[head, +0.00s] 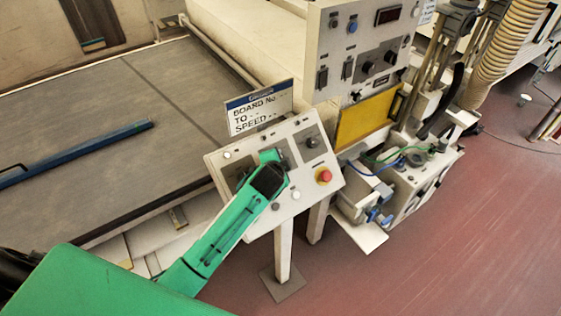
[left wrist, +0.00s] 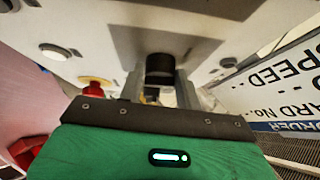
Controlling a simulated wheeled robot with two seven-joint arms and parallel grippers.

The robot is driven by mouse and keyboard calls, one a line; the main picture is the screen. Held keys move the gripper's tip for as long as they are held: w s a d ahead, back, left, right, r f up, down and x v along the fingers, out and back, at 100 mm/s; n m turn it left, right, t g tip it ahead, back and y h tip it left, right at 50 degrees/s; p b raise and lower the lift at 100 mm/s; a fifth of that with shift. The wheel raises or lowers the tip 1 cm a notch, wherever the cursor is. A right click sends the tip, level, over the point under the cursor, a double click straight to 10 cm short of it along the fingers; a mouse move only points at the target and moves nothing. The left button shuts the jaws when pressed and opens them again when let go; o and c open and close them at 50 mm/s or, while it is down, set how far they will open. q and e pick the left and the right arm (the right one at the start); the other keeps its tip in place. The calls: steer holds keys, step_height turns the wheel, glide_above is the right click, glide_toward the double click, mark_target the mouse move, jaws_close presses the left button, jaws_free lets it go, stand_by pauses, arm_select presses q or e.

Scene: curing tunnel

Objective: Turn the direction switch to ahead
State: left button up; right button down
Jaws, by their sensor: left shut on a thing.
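The sloped control panel (head: 226,155) stands on a post beside the conveyor. My left gripper (head: 268,160) reaches over the panel's middle and covers part of its face. In the left wrist view a black knob (left wrist: 160,67) sits between the two grey fingers of my left gripper (left wrist: 160,88), which is shut on it. This knob is on a dark plate; its label and pointer direction cannot be read. In the head view my gripper hides it. A second dark knob (head: 311,141) is on the panel's upper right. My right gripper is not in view.
A red mushroom button (head: 324,176) is at the panel's right, close to my gripper in the left wrist view (left wrist: 94,88). A board sign (head: 259,107) stands behind the panel. A taller cabinet (head: 330,45) is behind, the belt (head: 110,180) left.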

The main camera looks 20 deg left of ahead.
arm_select(q)
steer(key=m, duration=0.1)
steer(key=m+g+h, duration=0.1)
steer(key=shift+w+a+m+g, duration=0.1)
steer(key=shift+a+m+g, duration=0.1)
steer(key=shift+m+g, duration=0.15)
steer(key=m+g, duration=0.2)
steer(key=m, duration=0.1)
steer(key=shift+w+a+r+h, duration=0.1)
steer(key=shift+r+h, duration=0.05)
steer(key=shift+h, duration=0.25)
steer(key=shift+w+m+g, duration=0.1)
steer(key=shift+m+g, duration=0.55)
steer(key=shift+m, duration=0.5)
steer(key=shift+m+g, duration=0.7)
steer(key=shift+m, duration=0.2)
steer(key=o, duration=0.9)
steer(key=shift+o, duration=0.2)
steer(key=shift+w+r, duration=0.1)
